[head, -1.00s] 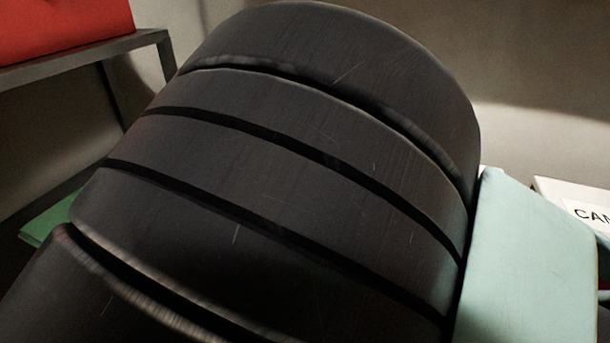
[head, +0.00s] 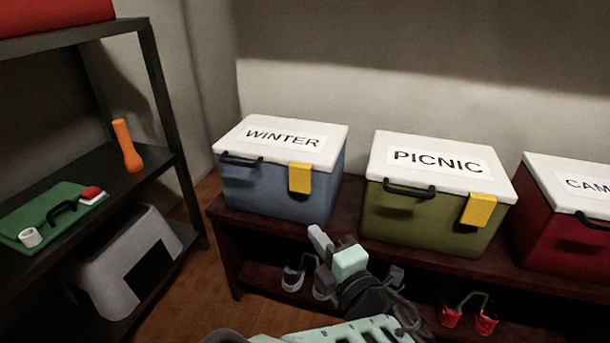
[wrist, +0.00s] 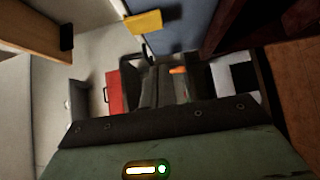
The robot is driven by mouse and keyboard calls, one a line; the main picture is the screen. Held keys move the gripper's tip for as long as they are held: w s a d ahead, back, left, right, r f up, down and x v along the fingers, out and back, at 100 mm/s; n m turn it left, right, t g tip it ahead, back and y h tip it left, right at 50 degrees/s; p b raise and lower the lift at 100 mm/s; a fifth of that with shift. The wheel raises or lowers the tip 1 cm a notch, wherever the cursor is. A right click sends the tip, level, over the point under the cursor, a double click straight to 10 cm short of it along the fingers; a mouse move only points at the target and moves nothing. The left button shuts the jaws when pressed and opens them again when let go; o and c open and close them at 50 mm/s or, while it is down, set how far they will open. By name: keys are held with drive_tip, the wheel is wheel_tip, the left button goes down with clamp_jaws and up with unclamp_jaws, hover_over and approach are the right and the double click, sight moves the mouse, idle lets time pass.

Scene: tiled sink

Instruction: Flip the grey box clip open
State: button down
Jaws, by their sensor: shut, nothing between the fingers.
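The grey-blue box (head: 270,195) marked WINTER has a white lid (head: 305,138) and stands at the left end of the dark bench. Its yellow clip (head: 300,178) hangs down over the front, at the right of the lid's edge. The clip also shows at the top of the wrist view (wrist: 143,22), beside the blue wall. A black handle (head: 240,161) is at the lid's left. My gripper (head: 318,236) is shut and empty. In the head view it appears below and slightly right of the clip, apart from it.
An olive PICNIC box (head: 420,222) and a red box (head: 560,235) stand to the right on the bench (head: 225,215). Shoes (head: 293,278) lie beneath.

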drive_tip(key=b, duration=0.3)
approach(296, 188)
drive_tip(key=a, duration=0.4)
drive_tip(key=w, duration=0.2)
drive_tip(key=w+d+b, duration=0.1)
drive_tip(key=w, duration=0.1)
drive_tip(key=shift+w, duration=0.15)
drive_tip(key=shift+w+d+r, duration=0.1)
drive_tip(key=shift+w+d, duration=0.05)
drive_tip(key=shift+w, duration=0.4)
drive_tip(key=shift+w+d+f+n+b, duration=0.1)
drive_tip(key=shift+w+f+n+b, duration=0.2)
drive_tip(key=shift+b, duration=0.35)
drive_tip(key=shift+r, duration=0.2)
drive_tip(key=shift+s, duration=0.1)
